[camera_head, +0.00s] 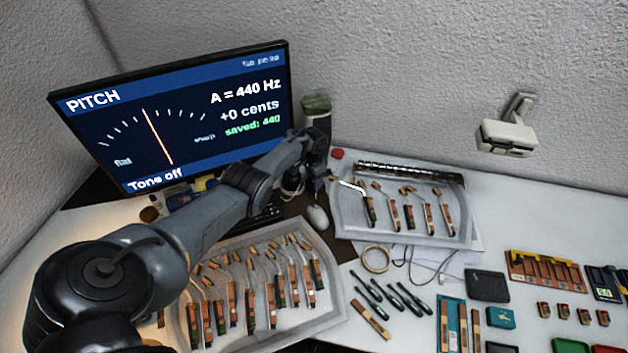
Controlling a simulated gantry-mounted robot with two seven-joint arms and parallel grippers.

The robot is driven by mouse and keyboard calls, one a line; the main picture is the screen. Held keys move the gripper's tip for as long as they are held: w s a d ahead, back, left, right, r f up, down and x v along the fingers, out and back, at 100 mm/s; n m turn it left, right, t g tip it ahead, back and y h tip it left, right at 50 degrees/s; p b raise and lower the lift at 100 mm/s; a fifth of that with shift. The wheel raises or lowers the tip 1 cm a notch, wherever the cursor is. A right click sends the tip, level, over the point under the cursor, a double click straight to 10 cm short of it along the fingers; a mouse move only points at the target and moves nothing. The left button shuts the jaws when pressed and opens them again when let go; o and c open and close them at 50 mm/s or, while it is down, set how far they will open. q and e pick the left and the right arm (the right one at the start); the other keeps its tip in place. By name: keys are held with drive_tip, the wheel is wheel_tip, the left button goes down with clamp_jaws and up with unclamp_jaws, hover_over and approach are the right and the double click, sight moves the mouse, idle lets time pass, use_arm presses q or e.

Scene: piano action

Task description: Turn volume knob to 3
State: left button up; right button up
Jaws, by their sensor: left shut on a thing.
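My left arm reaches from the bottom left across the front of the monitor. My left gripper (318,152) is at the arm's far end, beside the monitor's right edge, in front of a small dark upright object with a greenish top (316,104). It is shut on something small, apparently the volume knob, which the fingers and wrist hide. The knob's marks and setting cannot be read. The monitor (190,115) reads "PITCH", "A = 440 Hz", "+0 cents", "saved: 440" and "Tone off". My right gripper is not in view.
Trays of piano hammer parts lie below the arm (335,312) and to the right of the gripper (455,236). A red button-like thing (337,154) and a mouse (317,217) are close to the gripper. Tools and small boxes cover the right of the table.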

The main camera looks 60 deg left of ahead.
use_arm(q)
drive_tip(key=m+b, duration=0.1)
drive_tip(key=m, duration=0.3)
drive_tip(key=shift+m+b, duration=0.45)
drive_tip(key=shift+m, duration=1.05)
drive_tip(key=o, duration=1.1)
drive_tip(key=shift+c, duration=0.2)
drive_tip(key=shift+r, duration=0.1)
wheel_tip(320, 180, up, 11)
drive_tip(key=p, duration=0.6)
